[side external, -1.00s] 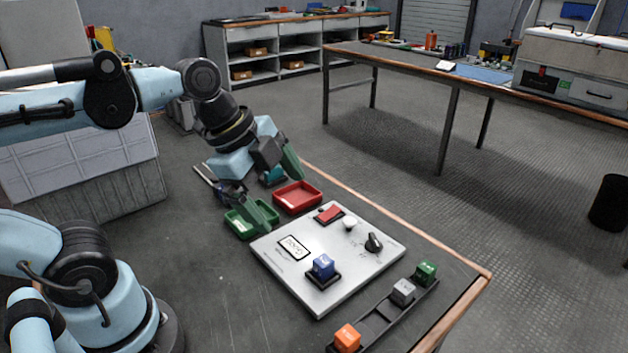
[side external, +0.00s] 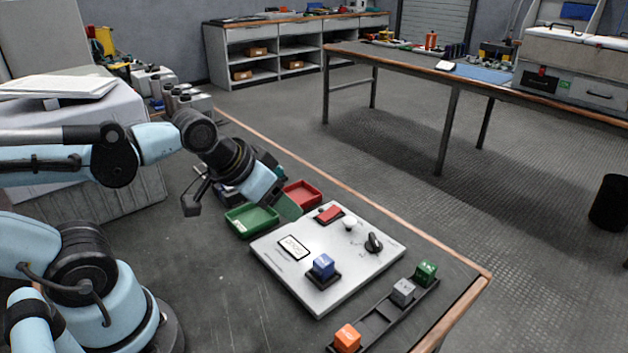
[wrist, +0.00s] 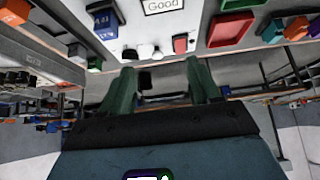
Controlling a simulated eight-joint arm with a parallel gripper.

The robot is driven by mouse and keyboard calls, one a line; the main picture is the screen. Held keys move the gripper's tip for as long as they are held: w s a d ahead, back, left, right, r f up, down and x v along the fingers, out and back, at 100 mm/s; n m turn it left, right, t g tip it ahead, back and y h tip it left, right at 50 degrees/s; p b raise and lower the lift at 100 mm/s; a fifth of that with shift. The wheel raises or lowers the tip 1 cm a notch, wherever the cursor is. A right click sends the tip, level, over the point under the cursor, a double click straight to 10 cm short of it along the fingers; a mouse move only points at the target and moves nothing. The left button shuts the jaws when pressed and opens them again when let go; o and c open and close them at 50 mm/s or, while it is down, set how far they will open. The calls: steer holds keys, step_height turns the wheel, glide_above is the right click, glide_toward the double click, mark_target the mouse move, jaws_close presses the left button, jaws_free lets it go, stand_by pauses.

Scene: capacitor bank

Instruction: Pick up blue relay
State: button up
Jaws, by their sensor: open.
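The blue relay (side external: 323,264) is a blue cube with white marking, upright in a dark socket on the front part of the light panel (side external: 350,272). It also shows at the upper left of the wrist view (wrist: 104,20). My gripper (side external: 287,207) is tilted, behind and to the left of the relay, near the panel's back edge. In the wrist view, its two green fingers (wrist: 162,80) are spread apart with nothing between them. One finger is largely hidden in the side view.
The panel carries a red switch (side external: 329,213), a white knob (side external: 349,224), a black dial (side external: 374,242) and a "Good" display (side external: 293,247). Green (side external: 250,220) and red (side external: 303,195) trays lie behind it. A rack holds orange (side external: 347,338), grey (side external: 403,291) and green (side external: 425,273) cubes.

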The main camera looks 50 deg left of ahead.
steer(key=r+g, duration=0.2)
steer(key=g, duration=0.4)
glide_above(324, 260)
steer(key=g, duration=0.1)
steer(key=f, duration=0.7)
steer(key=shift+w+d, duration=0.15)
steer(key=shift+d, duration=0.05)
steer(key=shift+s+a+f, duration=0.1)
steer(key=shift+f, duration=1.3)
steer(key=shift+s+a+f, duration=0.1)
steer(key=shift+f, duration=1.3)
steer(key=shift+c, duration=0.3)
steer(key=c, duration=1)
steer(key=shift+r, duration=0.1)
